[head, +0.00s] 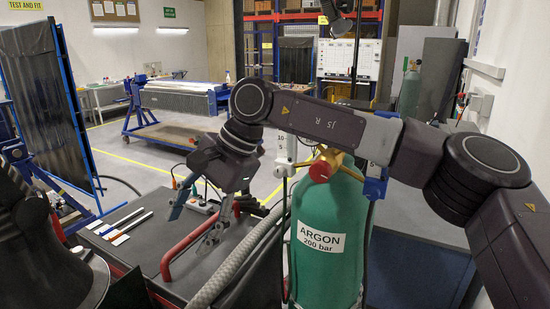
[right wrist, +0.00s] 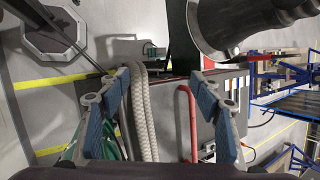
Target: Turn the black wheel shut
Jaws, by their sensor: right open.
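I cannot pick out a black wheel in either view. The green argon cylinder (head: 325,215) stands upright at the centre right of the head view, with a brass valve (head: 334,156) and a red round part (head: 320,171) on top. My right gripper (head: 196,222) is open and empty, pointing down left of the cylinder, above the dark cart top. In the right wrist view the gripper (right wrist: 160,77) has its fingers wide apart, with nothing between the pads. My left gripper is not in view.
A red tubular handle (head: 190,244) and a thick pale hose (head: 240,262) lie below and beside the right gripper. The dark cart top (head: 140,240) carries several flat strips. Open floor lies behind.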

